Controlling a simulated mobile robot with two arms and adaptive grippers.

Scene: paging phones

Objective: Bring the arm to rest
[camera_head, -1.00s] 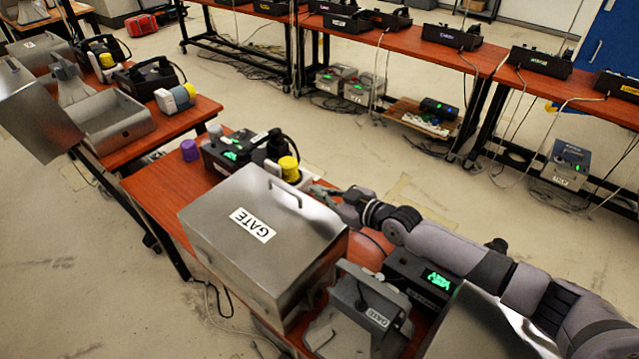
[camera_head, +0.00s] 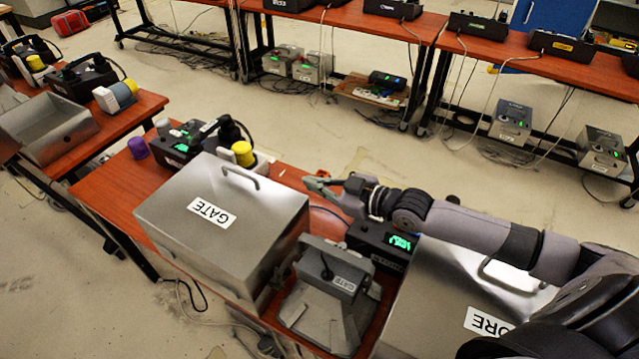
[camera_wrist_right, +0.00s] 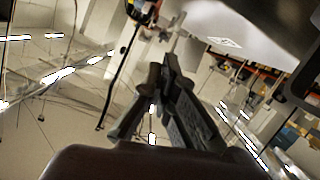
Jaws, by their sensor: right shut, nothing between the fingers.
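My right arm (camera_head: 470,225) comes in from the right in the head view. Its gripper (camera_head: 312,183) is above the far edge of the near table, to the right of the GATE box, and looks empty. In the right wrist view the fingers of my right gripper (camera_wrist_right: 165,85) are close together with nothing visible between them. My left gripper is not in view.
A metal GATE box (camera_head: 195,245) with a lid handle stands on the near table (camera_head: 105,190). Beside it are a GATE stand (camera_head: 325,300) and an ORE-labelled metal box (camera_head: 435,310). A yellow-capped item (camera_head: 243,153) is behind.

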